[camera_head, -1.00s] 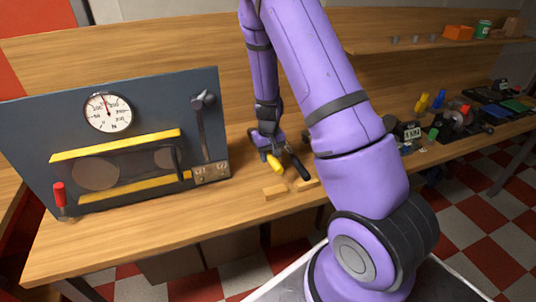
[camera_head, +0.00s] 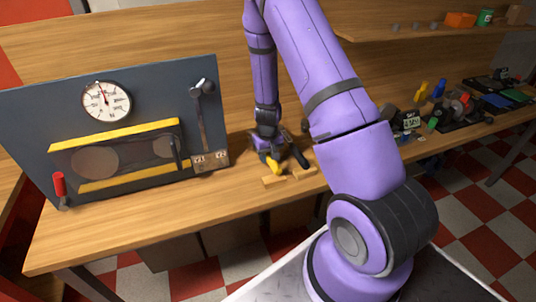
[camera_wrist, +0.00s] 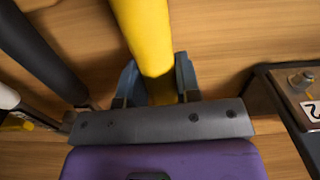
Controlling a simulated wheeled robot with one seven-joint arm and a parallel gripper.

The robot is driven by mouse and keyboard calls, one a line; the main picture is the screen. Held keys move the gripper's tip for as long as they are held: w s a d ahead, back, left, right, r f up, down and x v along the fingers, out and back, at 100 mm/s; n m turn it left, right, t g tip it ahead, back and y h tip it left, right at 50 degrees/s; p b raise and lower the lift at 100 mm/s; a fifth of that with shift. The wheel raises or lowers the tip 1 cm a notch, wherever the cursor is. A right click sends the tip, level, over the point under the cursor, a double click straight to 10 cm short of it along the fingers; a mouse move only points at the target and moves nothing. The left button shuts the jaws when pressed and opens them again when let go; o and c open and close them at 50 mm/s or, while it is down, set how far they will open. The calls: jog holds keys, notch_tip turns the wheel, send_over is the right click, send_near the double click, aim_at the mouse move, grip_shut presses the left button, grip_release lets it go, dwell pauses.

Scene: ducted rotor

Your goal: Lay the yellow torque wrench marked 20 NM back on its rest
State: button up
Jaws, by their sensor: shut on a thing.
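The yellow torque wrench (camera_head: 275,166) is in my gripper (camera_head: 268,156), low over the bench. In the wrist view its yellow handle (camera_wrist: 148,38) runs between the two fingers of my gripper (camera_wrist: 158,82), which are shut on it. The 20 NM mark is not readable. Two small pale wooden blocks, perhaps the rest, lie just in front of it: a left block (camera_head: 273,182) and a right block (camera_head: 304,174). I cannot tell whether the wrench touches them. The wrench's far part is hidden by my gripper.
A black-handled tool (camera_head: 298,156) lies close to the right of my gripper; a black handle shows at left in the wrist view (camera_wrist: 40,52). The dark panel (camera_head: 30,110) with a dial gauge (camera_head: 106,101) stands left. Clutter lies right. The bench front is clear.

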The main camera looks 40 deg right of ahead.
jog(key=shift+f, duration=0.4)
dwell(0.3)
jog(key=o, duration=1.1)
notch_tip(320, 180, up, 11)
jog(key=shift+f, duration=0.1)
